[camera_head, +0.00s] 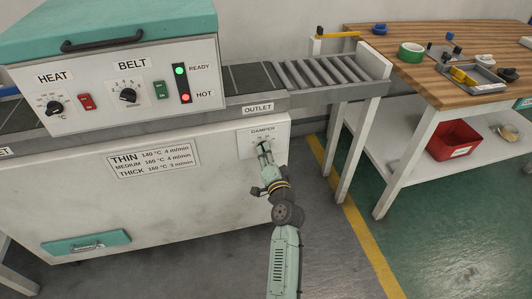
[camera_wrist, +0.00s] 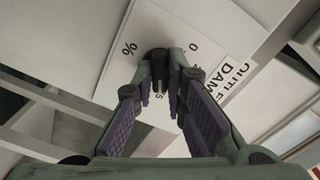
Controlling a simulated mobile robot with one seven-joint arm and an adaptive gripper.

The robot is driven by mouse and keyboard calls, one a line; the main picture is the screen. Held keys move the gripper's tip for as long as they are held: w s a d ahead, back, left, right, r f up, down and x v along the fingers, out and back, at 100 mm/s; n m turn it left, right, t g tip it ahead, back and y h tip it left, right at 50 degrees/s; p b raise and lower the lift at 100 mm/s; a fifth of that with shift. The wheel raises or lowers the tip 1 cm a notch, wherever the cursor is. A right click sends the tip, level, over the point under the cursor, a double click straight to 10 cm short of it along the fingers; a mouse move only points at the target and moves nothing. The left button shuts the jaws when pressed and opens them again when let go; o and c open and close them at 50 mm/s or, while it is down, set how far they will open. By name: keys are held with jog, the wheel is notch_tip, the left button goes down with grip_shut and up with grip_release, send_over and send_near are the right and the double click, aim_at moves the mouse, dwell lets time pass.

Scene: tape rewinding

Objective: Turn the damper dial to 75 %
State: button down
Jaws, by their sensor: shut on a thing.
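The damper dial (camera_wrist: 158,58) is a small dark knob on a white plate in the wrist view. The plate (camera_head: 248,140) is marked DAMPER and sits below the OUTLET label on the machine's front in the head view. My gripper (camera_wrist: 160,85) is shut on the dial, with one finger on each side of it. In the head view my gripper (camera_head: 264,150) covers the dial. In the wrist view a "%" and a "0" show beside the knob and a "5" shows partly behind a finger. The dial's pointer and its setting cannot be read.
The machine also has a HEAT knob (camera_head: 55,107), a BELT knob (camera_head: 128,95), a red switch (camera_head: 86,101) and a green switch (camera_head: 160,90). A roller conveyor (camera_head: 325,75) juts out above right of the dial. A wooden workbench (camera_head: 400,80) stands to the right. Open floor lies below.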

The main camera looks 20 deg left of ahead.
jog(key=c, duration=1.6)
grip_release()
jog(key=v, duration=0.7)
jog(key=shift+s+d, duration=0.15)
jog(key=shift+s, duration=0.05)
